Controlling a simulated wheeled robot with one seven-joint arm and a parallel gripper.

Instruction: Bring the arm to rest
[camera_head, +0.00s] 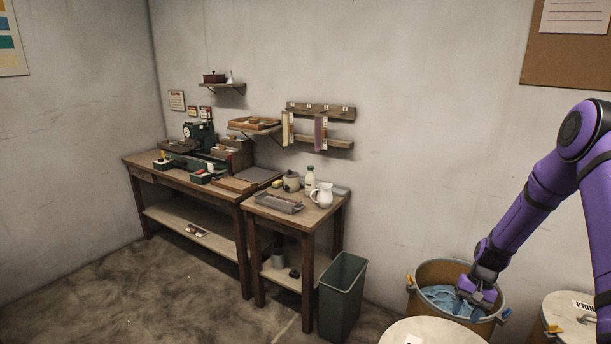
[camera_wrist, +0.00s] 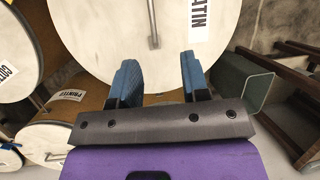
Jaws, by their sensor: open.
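My purple arm (camera_head: 544,190) reaches down from the right in the head view. My gripper (camera_head: 478,294) shows at its lower end, in front of an open tan drum (camera_head: 418,312) in the picture. Its fingertips are hard to make out there. In the wrist view my gripper (camera_wrist: 163,72) has two blue fingers spread apart, with nothing held between them. A pale round lid (camera_wrist: 110,30) with a label ending in "ATIN" fills the view beyond the fingers.
Blue material (camera_head: 445,302) lies in the open drum. Lidded drums stand close by, one at front (camera_head: 432,333) and one at right (camera_head: 573,306). A green bin (camera_head: 341,297) and a small table (camera_head: 262,202) with a white jug (camera_head: 322,195) stand left. The floor at left is clear.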

